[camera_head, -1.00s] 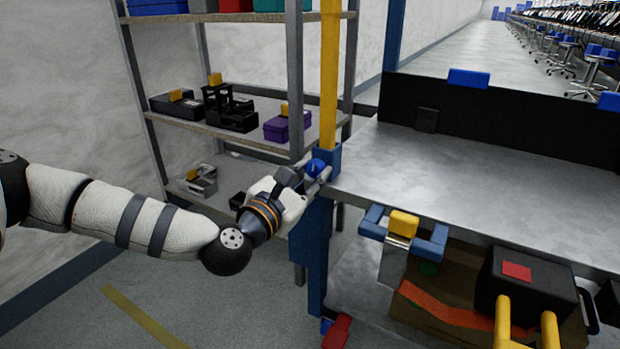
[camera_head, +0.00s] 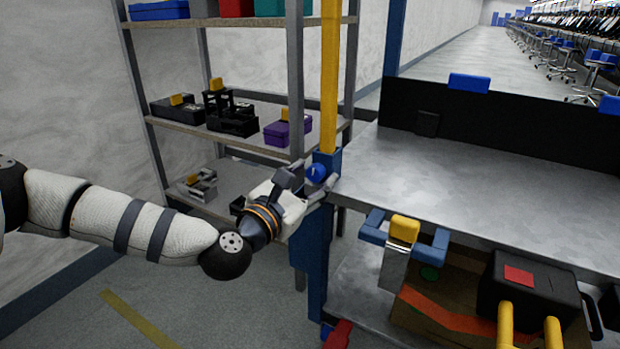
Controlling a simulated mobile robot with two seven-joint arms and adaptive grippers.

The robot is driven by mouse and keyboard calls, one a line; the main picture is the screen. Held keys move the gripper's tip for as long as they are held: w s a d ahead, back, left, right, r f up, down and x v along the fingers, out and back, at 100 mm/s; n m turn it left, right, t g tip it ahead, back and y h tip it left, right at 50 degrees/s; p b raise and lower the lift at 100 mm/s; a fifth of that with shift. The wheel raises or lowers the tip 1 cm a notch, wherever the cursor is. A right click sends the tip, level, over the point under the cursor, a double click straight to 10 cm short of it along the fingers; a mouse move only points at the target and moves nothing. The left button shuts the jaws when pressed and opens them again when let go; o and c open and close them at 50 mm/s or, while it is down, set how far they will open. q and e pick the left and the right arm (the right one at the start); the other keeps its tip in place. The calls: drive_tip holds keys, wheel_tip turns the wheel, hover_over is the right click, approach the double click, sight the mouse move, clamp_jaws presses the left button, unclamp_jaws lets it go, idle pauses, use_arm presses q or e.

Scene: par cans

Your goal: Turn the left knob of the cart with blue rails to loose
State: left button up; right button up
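The blue knob (camera_head: 316,173) sits on the blue corner post (camera_head: 318,262) at the left end of a cart with a grey metal top (camera_head: 450,195). A yellow upright (camera_head: 329,80) rises from the post's top. My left gripper (camera_head: 309,182) is at the knob with its fingers apart, one on the knob's left and one at its lower right. The knob shows between the fingertips; I cannot tell whether they touch it. Which way the knob is turned cannot be read. My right gripper is not in view.
A shelf rack (camera_head: 220,140) with boxes stands behind my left arm. A blue bracket with a yellow block (camera_head: 404,228) juts from the cart's front. A black case (camera_head: 525,285) is on the lower level. Floor at lower left is clear.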

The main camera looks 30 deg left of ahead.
use_arm(q)
drive_tip(key=shift+s, duration=0.1)
drive_tip(key=s, duration=1.1)
drive_tip(key=shift+s+a, duration=0.25)
drive_tip(key=shift+s, duration=0.15)
